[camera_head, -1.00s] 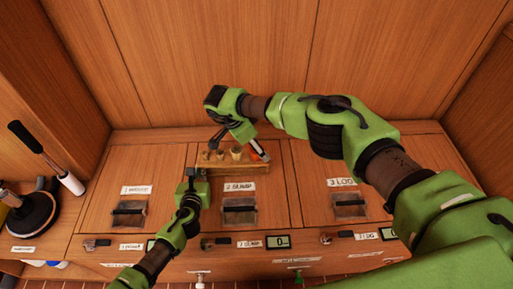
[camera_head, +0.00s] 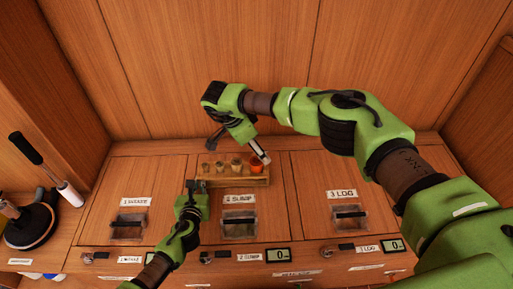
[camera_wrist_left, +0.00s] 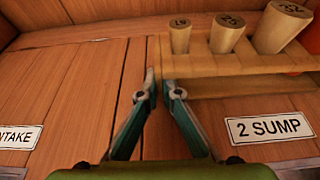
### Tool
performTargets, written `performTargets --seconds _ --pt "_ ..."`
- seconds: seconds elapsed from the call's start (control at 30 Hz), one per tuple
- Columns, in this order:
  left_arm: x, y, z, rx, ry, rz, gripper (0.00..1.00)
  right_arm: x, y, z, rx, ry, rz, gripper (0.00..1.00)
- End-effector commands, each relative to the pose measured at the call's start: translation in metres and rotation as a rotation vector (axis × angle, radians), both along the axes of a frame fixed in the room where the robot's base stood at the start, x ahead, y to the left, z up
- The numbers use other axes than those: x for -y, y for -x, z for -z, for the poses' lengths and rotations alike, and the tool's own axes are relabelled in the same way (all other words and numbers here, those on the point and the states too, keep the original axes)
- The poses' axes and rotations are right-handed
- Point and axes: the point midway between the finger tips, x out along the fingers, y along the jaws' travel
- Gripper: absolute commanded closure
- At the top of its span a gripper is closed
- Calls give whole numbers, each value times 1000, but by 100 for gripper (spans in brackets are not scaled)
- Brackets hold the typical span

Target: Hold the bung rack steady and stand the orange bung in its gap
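The wooden bung rack (camera_head: 240,182) lies on the cabinet top behind the 2 SUMP panel; its left part shows in the left wrist view (camera_wrist_left: 240,62). Several tan bungs (camera_head: 237,166) stand in it, in a row of rising size. The orange bung (camera_head: 257,164) looks upright at the row's right end; its seating is too small to tell. My left gripper (camera_head: 192,184) is at the rack's left end, and its fingertips (camera_wrist_left: 160,82) look closed about that end. My right gripper (camera_head: 238,145) has its fingers spread, one just above the orange bung.
Panels labelled 1, 2 and 3 with recessed handles line the cabinet top. A wooden wall (camera_head: 200,60) rises close behind. A black round-based item (camera_head: 30,222) and a black-handled tool (camera_head: 45,165) are at the left. The 3 LOG lid (camera_head: 330,175) is clear.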

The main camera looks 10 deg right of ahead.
Motion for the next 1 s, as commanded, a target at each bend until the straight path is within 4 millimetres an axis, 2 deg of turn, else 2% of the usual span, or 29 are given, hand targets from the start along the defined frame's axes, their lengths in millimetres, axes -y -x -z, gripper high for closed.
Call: performTargets --seconds 0.07,0.17,0.2,0.53,0.67,0.77,1.0 --pt "0 0 1 -1 0 0 100 0 0 0 0 0 0 34" --pt "0 0 1 -1 0 0 77 0 0 0 0 0 0 34" --pt "0 0 0 -1 0 0 75 0 0 0 0 0 -1 34" --pt "0 1 0 0 0 1 75 0 0 0 0 0 -1 34" --pt "-1 7 -2 0 3 1 75 0 0 0 0 0 -1 34" --pt "-3 17 -7 1 0 0 75 0 0 0 0 0 -1 34" --pt "-9 56 -22 -1 0 1 75 0 0 0 0 0 -1 34"
